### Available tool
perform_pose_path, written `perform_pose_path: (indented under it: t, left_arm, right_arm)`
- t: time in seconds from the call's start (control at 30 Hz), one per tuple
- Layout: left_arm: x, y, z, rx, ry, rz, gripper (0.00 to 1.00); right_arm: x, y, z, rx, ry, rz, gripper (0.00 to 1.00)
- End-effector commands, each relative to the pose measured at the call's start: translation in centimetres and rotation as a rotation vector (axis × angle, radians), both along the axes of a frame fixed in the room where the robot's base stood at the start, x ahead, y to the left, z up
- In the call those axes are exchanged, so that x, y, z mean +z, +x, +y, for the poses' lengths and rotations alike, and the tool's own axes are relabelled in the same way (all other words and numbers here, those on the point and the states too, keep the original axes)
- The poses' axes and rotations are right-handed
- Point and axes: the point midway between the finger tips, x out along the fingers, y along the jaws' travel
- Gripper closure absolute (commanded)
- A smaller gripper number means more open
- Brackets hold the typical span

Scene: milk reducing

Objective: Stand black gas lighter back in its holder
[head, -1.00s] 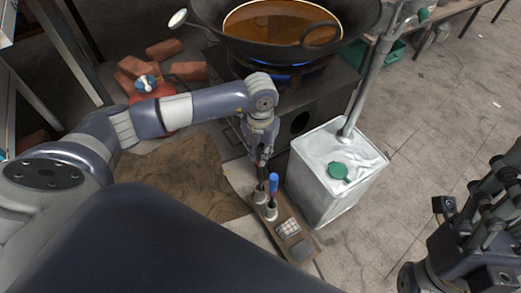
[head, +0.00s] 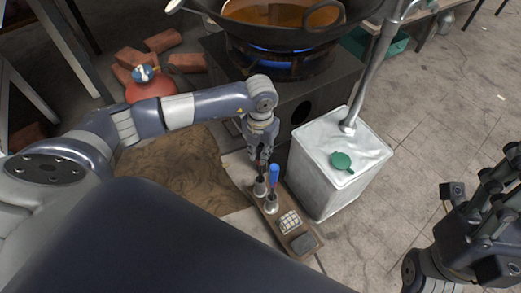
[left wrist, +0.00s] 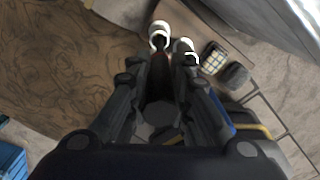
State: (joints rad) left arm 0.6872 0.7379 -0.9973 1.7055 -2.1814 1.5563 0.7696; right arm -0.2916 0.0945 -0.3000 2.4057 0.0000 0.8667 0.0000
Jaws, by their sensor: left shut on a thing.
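The holder is a wooden board (head: 284,222) with two metal cups. The lighter's lower end is at or just above the left cup (head: 259,187); I cannot tell whether it is inside. A blue-handled lighter (head: 273,174) stands in the other cup (head: 271,203). The left wrist view shows both cups, the left one (left wrist: 159,36) beyond my fingertips. My right gripper (head: 490,200) is at the right edge, away from the holder.
A white metal can (head: 325,180) with a green cap stands close right of the holder. A stove (head: 325,95) with a lit burner and a wok of oil is behind. Brown sacking (head: 185,165), a red gas cylinder (head: 150,88) and bricks lie left. Floor at right is clear.

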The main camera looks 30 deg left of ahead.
Motion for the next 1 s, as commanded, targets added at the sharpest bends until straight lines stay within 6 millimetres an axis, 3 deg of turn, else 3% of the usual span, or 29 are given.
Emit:
perform_pose_path:
  t: [0.1, 0.13, 0.23, 0.67, 1.0]
  left_arm:
    - [0.0, 0.0, 0.0, 0.000, 0.000, -0.001, 1.00]
    - [0.0, 0.0, 0.0, 0.000, 0.000, -0.001, 0.79]
    - [0.0, 0.0, 0.0, 0.000, 0.000, -0.001, 0.58]
    - [0.8, 0.1, 0.0, -0.001, -0.001, -0.003, 0.58]
    - [7.4, 0.2, 0.0, -0.001, -0.002, -0.006, 0.58]
  right_arm:
    - [0.0, 0.0, 0.0, 0.000, 0.000, 0.000, 0.47]
    - [0.0, 0.0, 0.0, 0.000, 0.000, 0.000, 0.47]
    - [0.0, 0.0, 0.0, 0.000, 0.000, 0.000, 0.47]
    - [0.0, 0.0, 0.0, 0.000, 0.000, 0.000, 0.47]
    - [0.0, 0.0, 0.0, 0.000, 0.000, 0.000, 0.47]
